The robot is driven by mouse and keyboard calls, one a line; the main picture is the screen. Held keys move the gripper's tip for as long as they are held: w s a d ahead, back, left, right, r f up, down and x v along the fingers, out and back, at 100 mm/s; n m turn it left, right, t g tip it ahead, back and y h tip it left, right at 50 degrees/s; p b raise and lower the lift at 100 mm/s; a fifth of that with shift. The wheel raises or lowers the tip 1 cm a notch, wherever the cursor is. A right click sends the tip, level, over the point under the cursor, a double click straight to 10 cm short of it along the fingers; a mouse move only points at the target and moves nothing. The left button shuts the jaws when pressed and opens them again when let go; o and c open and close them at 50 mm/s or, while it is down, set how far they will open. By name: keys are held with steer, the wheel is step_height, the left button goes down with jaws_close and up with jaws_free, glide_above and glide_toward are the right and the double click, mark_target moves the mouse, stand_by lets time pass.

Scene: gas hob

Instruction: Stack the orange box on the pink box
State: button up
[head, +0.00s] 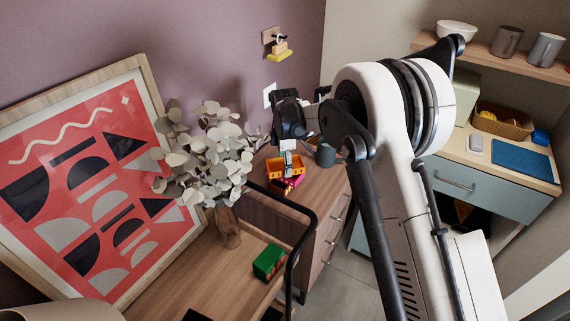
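The orange box (285,172) is an open-topped box at the near end of the wooden cabinet top, in the middle of the view. The pink box (290,188) shows just below it in the picture, mostly hidden by it. I cannot tell whether the orange box rests on the pink box or is held just above it. My gripper (288,160) points down, with its grey tip at the orange box, reaching over or into its opening. The view is too small to show whether the fingers are closed on its wall.
A vase of pale leaves (228,228) and a green box (268,262) stand on a wooden surface at left. A black rail (303,238) curves between it and the cabinet (322,205). A framed picture (90,190) leans behind. At right is a counter with a blue board (522,158).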

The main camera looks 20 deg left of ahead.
steer(key=o, duration=1.2)
steer(key=shift+f, duration=0.1)
step_height(320, 180, up, 12)
steer(key=shift+r+p, duration=0.15)
steer(key=shift+p, duration=0.3)
